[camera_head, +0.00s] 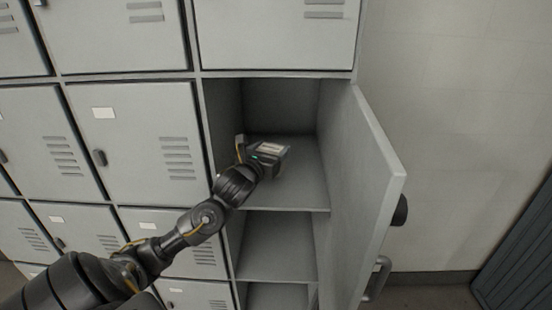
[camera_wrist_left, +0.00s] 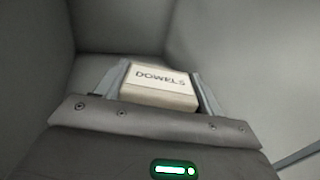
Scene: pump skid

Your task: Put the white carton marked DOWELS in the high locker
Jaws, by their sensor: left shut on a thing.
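The white carton marked DOWELS (camera_wrist_left: 158,86) is between the two fingers of my left gripper (camera_wrist_left: 160,90), which is shut on it. In the head view the carton (camera_head: 271,148) shows as a small pale block at the end of the left arm, and the left gripper (camera_head: 265,155) is inside the open locker (camera_head: 300,180). The carton is above the locker's upper shelf; I cannot tell whether it touches it. My right gripper is not in view.
The locker door (camera_head: 365,190) stands wide open to the right, with a handle on its outer side. Further shelf spaces lie below (camera_head: 275,245). Shut grey lockers (camera_head: 130,140) fill the left. A bare wall (camera_head: 460,130) is at right.

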